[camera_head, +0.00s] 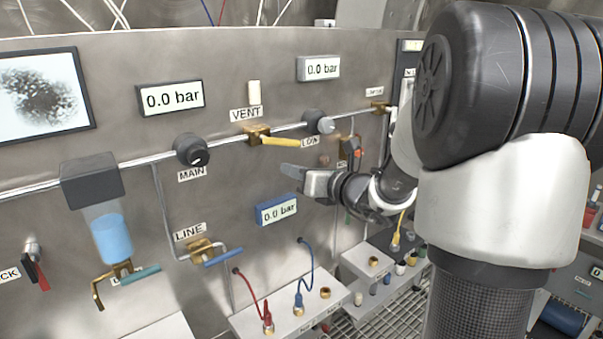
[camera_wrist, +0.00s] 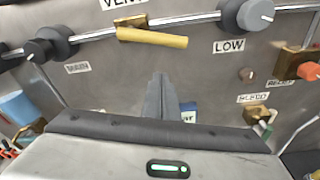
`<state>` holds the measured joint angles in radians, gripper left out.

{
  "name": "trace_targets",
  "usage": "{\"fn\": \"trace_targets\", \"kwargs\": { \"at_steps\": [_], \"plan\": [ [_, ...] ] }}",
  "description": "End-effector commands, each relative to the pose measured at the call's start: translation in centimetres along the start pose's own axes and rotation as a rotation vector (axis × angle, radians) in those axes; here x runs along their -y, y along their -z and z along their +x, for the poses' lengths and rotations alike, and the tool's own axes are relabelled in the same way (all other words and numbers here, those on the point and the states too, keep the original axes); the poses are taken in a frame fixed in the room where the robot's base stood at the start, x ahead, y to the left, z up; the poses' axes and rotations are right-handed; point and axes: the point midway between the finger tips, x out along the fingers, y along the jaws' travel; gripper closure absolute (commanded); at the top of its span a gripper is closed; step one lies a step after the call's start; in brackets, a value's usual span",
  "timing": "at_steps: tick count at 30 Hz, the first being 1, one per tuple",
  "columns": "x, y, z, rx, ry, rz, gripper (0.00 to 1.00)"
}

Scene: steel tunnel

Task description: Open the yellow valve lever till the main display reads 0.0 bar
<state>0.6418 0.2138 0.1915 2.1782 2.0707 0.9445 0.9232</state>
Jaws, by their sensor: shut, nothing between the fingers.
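The yellow valve lever (camera_head: 284,141) sits on a brass valve body (camera_head: 256,134) on the pipe, under the VENT label. It points right, nearly along the pipe. In the wrist view the yellow lever (camera_wrist: 152,37) is above the fingertips. The display above the MAIN knob (camera_head: 170,98) reads 0.0 bar. My gripper (camera_head: 288,171) is shut and empty, a little below the lever in the picture and apparently apart from it. The gripper also shows in the wrist view (camera_wrist: 160,82), fingers together.
The black MAIN knob (camera_head: 191,150) and grey LOW knob (camera_head: 318,122) flank the lever. A second display (camera_head: 318,68) and a blue-framed one (camera_head: 276,210) also read 0.0 bar. A blue LINE lever (camera_head: 222,256) sits lower left. Hoses (camera_head: 309,262) hang below my gripper.

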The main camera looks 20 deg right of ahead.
Motion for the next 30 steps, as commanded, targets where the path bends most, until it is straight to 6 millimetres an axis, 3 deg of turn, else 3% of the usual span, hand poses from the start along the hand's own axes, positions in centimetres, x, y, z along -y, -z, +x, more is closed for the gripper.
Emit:
{"fn": "trace_targets", "kwargs": {
  "at_steps": [3, 6, 11, 24, 30],
  "plan": [
    [-0.1, -0.4, 2.1, 0.0, -0.001, -0.001, 1.0],
    [-0.1, -2.4, 1.1, 0.001, 0.002, -0.004, 1.0],
    [0.0, -3.5, 0.7, 0.0, 0.002, -0.003, 1.0],
    [0.0, -3.7, 0.5, -0.001, 0.001, -0.005, 1.0],
    [0.3, -4.0, 0.5, 0.003, 0.019, -0.152, 1.0]
  ]
}}
